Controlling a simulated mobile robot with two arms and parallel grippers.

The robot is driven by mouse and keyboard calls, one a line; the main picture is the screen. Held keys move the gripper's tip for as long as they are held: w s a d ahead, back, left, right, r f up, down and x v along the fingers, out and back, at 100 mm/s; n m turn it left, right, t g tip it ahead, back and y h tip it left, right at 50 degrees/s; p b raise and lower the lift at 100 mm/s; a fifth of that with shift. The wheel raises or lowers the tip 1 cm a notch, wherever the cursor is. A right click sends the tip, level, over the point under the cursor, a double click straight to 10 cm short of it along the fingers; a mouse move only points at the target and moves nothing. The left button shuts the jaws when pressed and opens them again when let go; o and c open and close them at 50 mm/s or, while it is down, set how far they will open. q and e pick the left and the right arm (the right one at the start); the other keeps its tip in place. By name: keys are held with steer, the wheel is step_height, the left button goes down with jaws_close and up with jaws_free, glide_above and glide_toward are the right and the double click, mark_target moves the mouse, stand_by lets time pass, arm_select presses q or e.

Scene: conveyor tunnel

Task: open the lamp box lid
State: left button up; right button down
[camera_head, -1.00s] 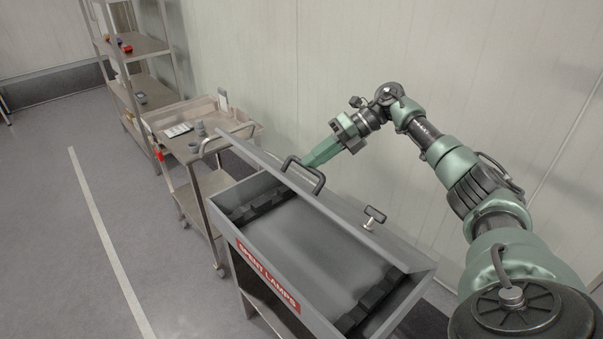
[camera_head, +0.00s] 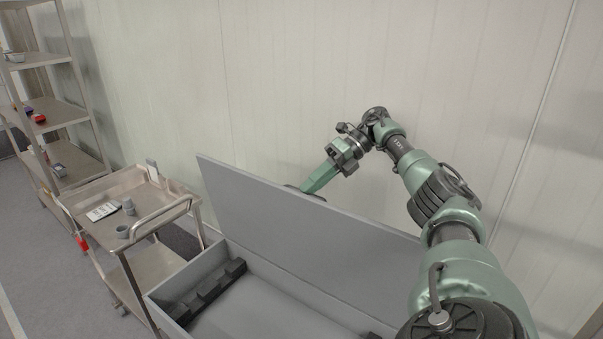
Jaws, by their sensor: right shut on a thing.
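The grey lamp box (camera_head: 170,287) stands open at the bottom of the view, its front part cut off by the frame. Its lid (camera_head: 300,225) is tilted up steeply, its flat inner face toward me. My right gripper (camera_head: 308,189) is behind the lid's top edge, shut on the lid handle, of which only a dark sliver shows. The fingertips are mostly hidden by the lid. Inside the box are a dark slotted rack (camera_head: 212,290) and a bare grey floor. My left gripper is not in view.
A steel cart (camera_head: 150,262) with a tray, cups (camera_head: 122,231) and a white card stands left of the box. A shelf rack (camera_head: 70,115) with small items stands farther left. A pale panel wall (camera_head: 270,80) rises behind the lid and my arm.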

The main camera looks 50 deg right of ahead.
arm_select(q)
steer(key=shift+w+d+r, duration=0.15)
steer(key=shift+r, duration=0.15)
arm_select(e)
steer(key=shift+s+d+f, duration=0.15)
steer(key=shift+d+f, duration=0.85)
steer(key=shift+f, duration=0.2)
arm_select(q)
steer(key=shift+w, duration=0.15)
arm_select(e)
steer(key=c, duration=1.5)
jaws_free()
steer(key=shift+o, duration=0.5)
steer(key=shift+w+d+f, duration=0.15)
steer(key=shift+w, duration=0.1)
arm_select(q)
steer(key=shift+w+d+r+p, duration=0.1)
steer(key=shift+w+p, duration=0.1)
steer(key=shift+p, duration=0.1)
arm_select(e)
steer(key=shift+d, duration=0.1)
steer(key=shift+r, duration=0.25)
